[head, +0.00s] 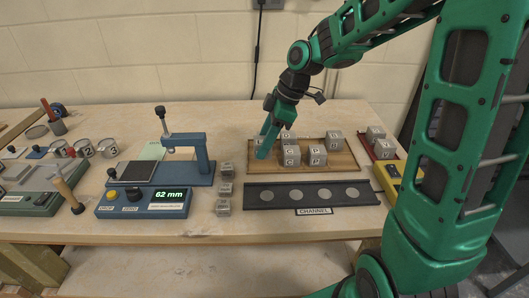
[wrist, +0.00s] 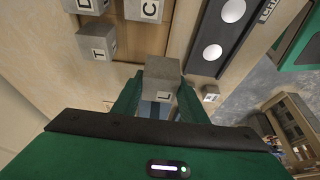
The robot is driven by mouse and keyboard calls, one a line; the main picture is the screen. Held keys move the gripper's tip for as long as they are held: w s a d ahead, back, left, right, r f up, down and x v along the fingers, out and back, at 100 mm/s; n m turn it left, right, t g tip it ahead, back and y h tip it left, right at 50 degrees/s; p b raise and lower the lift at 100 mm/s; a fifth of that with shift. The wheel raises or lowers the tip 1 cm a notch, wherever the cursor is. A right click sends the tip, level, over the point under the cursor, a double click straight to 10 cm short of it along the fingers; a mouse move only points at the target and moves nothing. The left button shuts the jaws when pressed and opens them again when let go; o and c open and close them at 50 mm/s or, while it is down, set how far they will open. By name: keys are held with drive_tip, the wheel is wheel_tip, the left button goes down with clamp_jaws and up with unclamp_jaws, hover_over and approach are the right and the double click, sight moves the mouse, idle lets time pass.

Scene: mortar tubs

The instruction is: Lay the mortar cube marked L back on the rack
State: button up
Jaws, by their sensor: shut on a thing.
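My gripper (head: 265,150) reaches down over the left end of the wooden rack (head: 343,164). In the wrist view its green fingers (wrist: 158,98) are shut on a grey mortar cube (wrist: 162,69), whose near face shows a mark that looks like L. The wrist view shows cubes marked T (wrist: 98,42) and C (wrist: 146,10) apart from the held one.
A dark channel strip (head: 310,207) with round discs lies in front of the rack. Small grey cubes (head: 223,207) stand in a column left of it. A blue gauge reading 62 mm (head: 145,203) is farther left. A red tray (head: 370,143) with cubes is at right.

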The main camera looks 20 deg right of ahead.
drive_tip(key=w, duration=0.1)
drive_tip(key=w+d+f, duration=0.1)
drive_tip(key=w+f, duration=0.1)
drive_tip(key=shift+w+d+f, duration=0.1)
drive_tip(key=shift+d, duration=0.2)
drive_tip(key=shift+f, duration=2)
drive_tip(key=shift+f, duration=0.1)
drive_tip(key=o, duration=1.2)
drive_tip(key=shift+o, duration=0.2)
drive_tip(key=v, duration=1.2)
drive_tip(key=s+d+f+m+h, duration=0.1)
drive_tip(key=s+d+m, duration=0.3)
drive_tip(key=s+m, duration=0.3)
drive_tip(key=s+d+f+m+g+h, duration=0.1)
drive_tip(key=s+d+m, duration=0.4)
drive_tip(key=s, duration=0.8)
drive_tip(key=s+d+f+m+h, duration=0.1)
drive_tip(key=s+d+m, duration=0.3)
drive_tip(key=s+m, duration=0.4)
drive_tip(key=shift+s+d+f+m+g+h, duration=0.25)
drive_tip(key=shift+s+m+h, duration=0.2)
drive_tip(key=shift+s, duration=0.6)
